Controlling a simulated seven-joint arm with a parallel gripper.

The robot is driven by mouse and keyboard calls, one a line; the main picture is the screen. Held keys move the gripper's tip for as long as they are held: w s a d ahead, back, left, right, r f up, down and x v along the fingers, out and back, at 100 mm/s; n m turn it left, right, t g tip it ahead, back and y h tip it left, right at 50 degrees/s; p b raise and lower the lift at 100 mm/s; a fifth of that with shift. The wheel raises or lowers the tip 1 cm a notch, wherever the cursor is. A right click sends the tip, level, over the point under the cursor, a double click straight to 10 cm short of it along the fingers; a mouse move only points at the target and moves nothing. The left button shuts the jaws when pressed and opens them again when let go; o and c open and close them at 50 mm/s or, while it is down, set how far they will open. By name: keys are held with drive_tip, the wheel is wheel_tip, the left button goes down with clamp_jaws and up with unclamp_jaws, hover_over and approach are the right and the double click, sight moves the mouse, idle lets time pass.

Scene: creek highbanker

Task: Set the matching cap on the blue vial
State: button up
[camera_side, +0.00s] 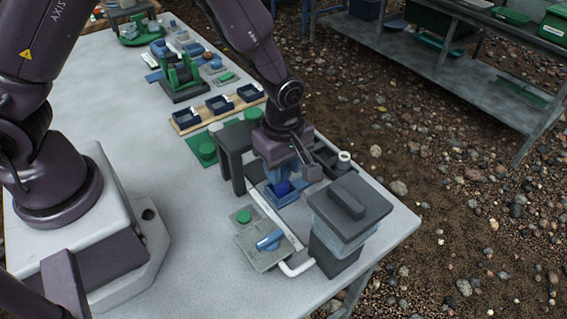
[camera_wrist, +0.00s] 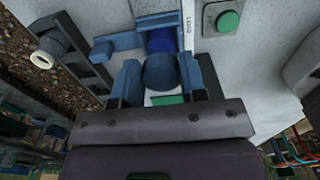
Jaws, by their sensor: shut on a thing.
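My gripper (camera_side: 283,182) points down over a blue tray (camera_side: 290,197) near the front right of the table. In the wrist view its two blue fingers (camera_wrist: 160,82) are shut on a rounded slate-blue piece (camera_wrist: 160,70), which looks like the cap. A darker, vivid blue piece (camera_wrist: 159,41) shows just beyond it, and also under the fingers in the side view (camera_side: 283,188); I cannot tell whether this is the vial or whether the two pieces touch. A blue cylinder (camera_side: 269,240) lies on a grey plate nearer the front, beside a green round knob (camera_side: 243,216).
A dark-lidded box (camera_side: 348,205) stands close to the right of my gripper, a dark grey frame (camera_side: 229,160) to its left. A white bar (camera_side: 272,222) runs between tray and plate. A grey holder with a white ring (camera_side: 344,157) stands behind. Small dark trays (camera_side: 220,103) lie farther back.

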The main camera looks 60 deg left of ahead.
drive_tip(key=shift+f, duration=0.35)
idle(0.3)
drive_tip(key=shift+f, duration=0.25)
drive_tip(key=o, duration=1)
drive_tip(key=shift+r, duration=3.75)
